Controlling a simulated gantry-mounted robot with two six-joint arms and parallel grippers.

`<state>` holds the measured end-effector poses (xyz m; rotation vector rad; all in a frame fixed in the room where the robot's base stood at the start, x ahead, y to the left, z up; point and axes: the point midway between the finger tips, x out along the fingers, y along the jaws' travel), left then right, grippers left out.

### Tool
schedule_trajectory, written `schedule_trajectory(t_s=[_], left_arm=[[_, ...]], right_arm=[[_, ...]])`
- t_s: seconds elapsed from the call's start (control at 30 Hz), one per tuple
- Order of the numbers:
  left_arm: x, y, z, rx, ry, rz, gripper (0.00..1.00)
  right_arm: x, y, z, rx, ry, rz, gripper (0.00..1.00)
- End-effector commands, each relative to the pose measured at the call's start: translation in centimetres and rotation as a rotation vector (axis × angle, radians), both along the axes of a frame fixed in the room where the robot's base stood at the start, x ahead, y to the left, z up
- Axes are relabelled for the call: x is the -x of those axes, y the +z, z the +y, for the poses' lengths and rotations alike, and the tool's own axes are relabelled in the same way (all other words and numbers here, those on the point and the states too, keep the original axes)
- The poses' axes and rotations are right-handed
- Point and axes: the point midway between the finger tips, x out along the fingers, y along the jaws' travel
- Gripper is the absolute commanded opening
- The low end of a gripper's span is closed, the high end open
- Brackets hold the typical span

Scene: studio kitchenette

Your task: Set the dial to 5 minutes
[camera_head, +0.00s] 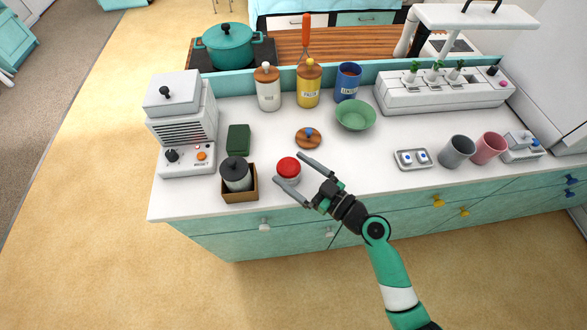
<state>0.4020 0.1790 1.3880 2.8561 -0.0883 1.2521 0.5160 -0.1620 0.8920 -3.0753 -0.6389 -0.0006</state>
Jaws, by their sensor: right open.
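A small round white thing with a red top (288,166), which looks like a dial timer, sits on the white counter near its front edge. Any marks or pointer on it are too small to read. My right gripper (288,169) reaches in from the lower right with its fingers spread wide. One finger is on the far right side of the red top and the other on its near left side. I cannot tell whether either finger touches it. My left gripper is not in view.
A wooden box (240,196) with a dark-lidded canister stands left of the red top. Behind are a round wooden lid (308,138) and a green bowl (355,115). A white machine with knobs (180,125) stands at the left. The counter right of the gripper is clear up to a small tray (413,167).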

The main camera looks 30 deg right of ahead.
Motion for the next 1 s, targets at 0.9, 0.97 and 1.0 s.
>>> schedule_trajectory(t_s=[0.9,0.97,1.0], left_arm=[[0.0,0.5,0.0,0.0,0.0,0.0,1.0],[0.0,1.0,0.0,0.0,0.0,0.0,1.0],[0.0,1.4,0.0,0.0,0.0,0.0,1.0]], right_arm=[[-0.4,0.1,0.4,0.001,-0.029,0.006,0.2],[-0.3,0.1,0.5,0.002,-0.066,0.009,0.2],[-0.3,0.2,0.6,0.003,-0.094,0.009,0.2]])
